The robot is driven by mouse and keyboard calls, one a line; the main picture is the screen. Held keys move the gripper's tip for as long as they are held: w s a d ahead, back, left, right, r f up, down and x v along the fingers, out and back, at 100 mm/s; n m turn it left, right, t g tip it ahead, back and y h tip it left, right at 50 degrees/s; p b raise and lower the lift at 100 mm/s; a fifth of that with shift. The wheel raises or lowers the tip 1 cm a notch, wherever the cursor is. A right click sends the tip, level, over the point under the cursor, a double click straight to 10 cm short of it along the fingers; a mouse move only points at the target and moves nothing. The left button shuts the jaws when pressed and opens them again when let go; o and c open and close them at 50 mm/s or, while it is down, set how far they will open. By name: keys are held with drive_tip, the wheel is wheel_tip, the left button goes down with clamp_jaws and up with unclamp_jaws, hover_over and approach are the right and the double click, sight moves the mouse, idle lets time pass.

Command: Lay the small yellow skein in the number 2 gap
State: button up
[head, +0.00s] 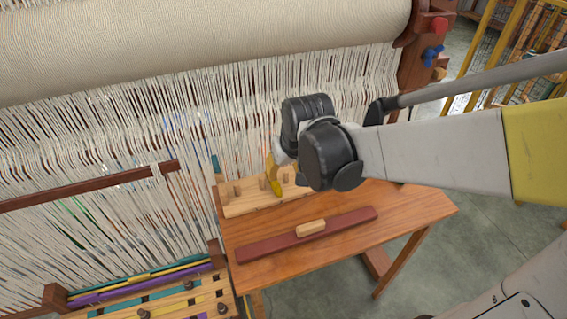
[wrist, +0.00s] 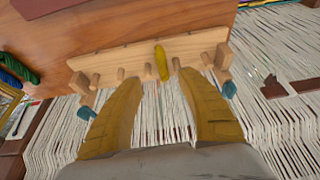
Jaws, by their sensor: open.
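The small yellow skein (wrist: 161,62) lies across the pale wooden peg rack (wrist: 110,58) in the wrist view, between two of its middle pegs. The gap numbers cannot be read. My gripper (wrist: 160,78) is open, its two yellow-brown fingers apart on either side of the skein's near end, with clear space on both sides. In the head view the rack (head: 236,206) stands on the table by the loom threads. My wrist hides its right part there, and I cannot make out the skein apart from my yellow finger.
A dark red bar (head: 270,243) with a small pale wood block (head: 311,227) lies on the wooden table (head: 410,211). White loom threads (head: 240,110) hang close behind the rack. Green and blue skeins (wrist: 14,71) show at left in the wrist view. The table's right side is clear.

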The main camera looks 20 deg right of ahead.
drive_tip(key=s+r+t, duration=0.2)
drive_tip(key=s+r, duration=0.4)
drive_tip(key=s, duration=0.7)
drive_tip(key=shift+s+r, duration=0.15)
drive_tip(key=shift+s, duration=0.15)
